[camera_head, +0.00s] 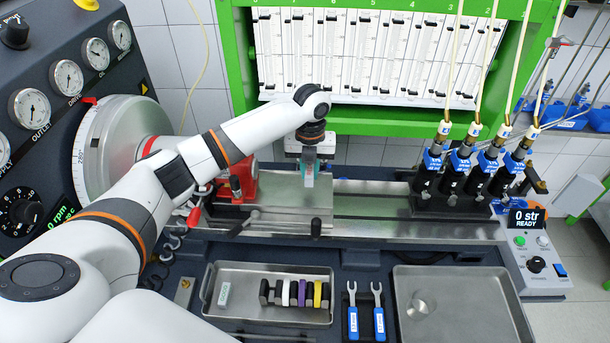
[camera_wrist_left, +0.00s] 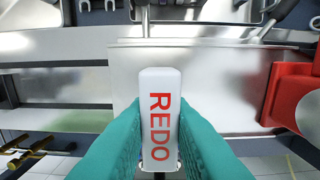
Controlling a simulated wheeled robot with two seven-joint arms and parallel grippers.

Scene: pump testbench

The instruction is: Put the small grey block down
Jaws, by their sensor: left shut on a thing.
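My left gripper (camera_head: 309,176) is shut on the small grey block (camera_wrist_left: 159,120), which looks pale, almost white, in the left wrist view and carries the red word REDO. The teal fingers (camera_wrist_left: 115,148) press on both its sides. In the head view the gripper points down over the bare steel plate (camera_head: 270,195) of the bench, and the block is mostly hidden between the fingers. I cannot tell whether any gap is left between block and plate. My right gripper is not in view.
A red clamp (camera_head: 243,183) stands just left of the plate. Blue-black injectors (camera_head: 470,170) stand at the right. In front are a steel tray (camera_head: 255,314) with several coloured pieces and a labelled block (camera_head: 224,293), two blue-handled wrenches (camera_head: 379,323), and another tray (camera_head: 470,300) holding a metal disc.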

